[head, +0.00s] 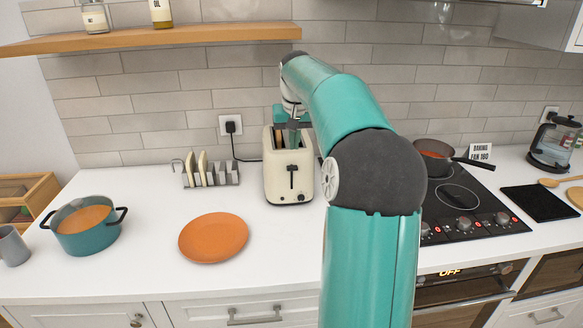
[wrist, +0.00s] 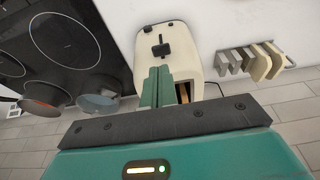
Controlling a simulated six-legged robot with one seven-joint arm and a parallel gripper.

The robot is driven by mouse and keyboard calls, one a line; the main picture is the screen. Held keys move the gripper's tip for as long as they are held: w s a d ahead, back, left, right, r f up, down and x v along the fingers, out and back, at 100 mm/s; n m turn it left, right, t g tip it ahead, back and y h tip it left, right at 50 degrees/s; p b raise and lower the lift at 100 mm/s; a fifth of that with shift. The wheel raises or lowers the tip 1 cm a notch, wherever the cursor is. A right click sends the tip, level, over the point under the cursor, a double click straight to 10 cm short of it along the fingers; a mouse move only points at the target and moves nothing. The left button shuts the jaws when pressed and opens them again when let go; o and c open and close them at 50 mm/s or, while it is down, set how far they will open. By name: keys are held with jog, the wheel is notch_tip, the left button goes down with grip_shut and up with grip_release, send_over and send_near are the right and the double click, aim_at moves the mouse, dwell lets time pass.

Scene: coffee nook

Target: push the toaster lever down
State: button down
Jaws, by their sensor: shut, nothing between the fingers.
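The cream toaster (head: 278,181) stands on the counter by the wall, its front with the black lever (head: 292,168) facing me. The lever knob sits near the upper end of its slot. In the wrist view the toaster (wrist: 190,62) shows upside down, with the lever (wrist: 161,49) just beyond my fingertips. My gripper (head: 293,128) is above the toaster's top; in the wrist view its green fingers (wrist: 158,72) are shut together and empty. A gap shows between fingertips and lever. Something brown sits in a toaster slot; my fingers hide part of the top.
A toast rack (head: 220,180) stands left of the toaster, an orange plate (head: 213,238) in front left, and a teal pot (head: 88,243) farther left. The black hob (head: 470,222) with a pan (head: 434,158) is at right. The counter before the toaster is clear.

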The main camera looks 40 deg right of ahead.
jog(key=shift+x, duration=3.45)
jog(key=shift+w+f, duration=0.1)
send_near(292, 167)
jog(key=s+a+r, duration=0.1)
jog(key=s+a, duration=0.2)
jog(key=s, duration=0.1)
jog(key=shift+d+r, duration=0.1)
jog(key=shift+d, duration=0.05)
